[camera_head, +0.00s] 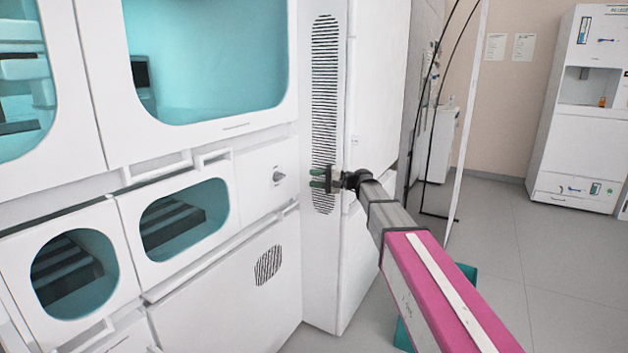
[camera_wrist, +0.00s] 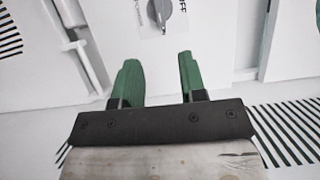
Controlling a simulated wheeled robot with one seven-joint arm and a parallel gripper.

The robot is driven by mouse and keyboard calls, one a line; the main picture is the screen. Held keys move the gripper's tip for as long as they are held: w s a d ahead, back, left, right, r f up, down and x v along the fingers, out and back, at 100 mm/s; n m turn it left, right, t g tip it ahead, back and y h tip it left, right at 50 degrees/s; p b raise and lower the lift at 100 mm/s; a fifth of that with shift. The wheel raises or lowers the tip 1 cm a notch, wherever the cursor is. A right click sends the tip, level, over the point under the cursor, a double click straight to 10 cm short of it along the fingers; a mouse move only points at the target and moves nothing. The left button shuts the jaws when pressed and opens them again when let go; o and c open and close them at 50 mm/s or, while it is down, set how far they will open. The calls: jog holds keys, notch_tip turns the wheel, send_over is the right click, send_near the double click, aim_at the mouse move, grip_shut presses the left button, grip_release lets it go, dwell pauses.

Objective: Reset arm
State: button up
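My gripper (camera_head: 318,179) is in front of the vented side panel of the large white machine (camera_head: 225,300) in the head view. In the wrist view my gripper (camera_wrist: 158,82) shows two green fingers standing apart with an empty gap between them. It is open and holds nothing. Beyond the fingertips is a grey rotary knob (camera_wrist: 160,12) on a white panel, with part of an "OFF" label beside it. The knob also shows in the head view (camera_head: 278,176), left of my gripper. The fingers look apart from the knob.
The machine has teal windows (camera_head: 205,60), white handles (camera_head: 214,158) and a slotted vent (camera_head: 325,100). A thin upright post (camera_head: 468,110) and black cables stand to the right. A white cabinet (camera_head: 575,150) is at the far right. The grey floor (camera_head: 560,270) at right is clear.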

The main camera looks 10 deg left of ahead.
jog(key=s+d+f+h, duration=0.3)
jog(key=s+d+f, duration=0.15)
jog(key=f, duration=0.35)
jog(key=s+d+f+h, duration=0.35)
jog(key=d+f, duration=0.25)
jog(key=f, duration=0.2)
jog(key=s+d+f+h, duration=0.3)
jog(key=s+d+f, duration=0.2)
jog(key=f, duration=0.3)
jog(key=s+d+f+h, duration=0.4)
jog(key=s+d+f, duration=0.1)
jog(key=s+d, duration=0.2)
jog(key=s+d+f+h, duration=0.4)
jog(key=s+d+f, duration=0.1)
jog(key=d, duration=0.5)
jog(key=shift+s+d+f, duration=0.2)
jog(key=shift+s, duration=0.65)
jog(key=shift+h, duration=0.25)
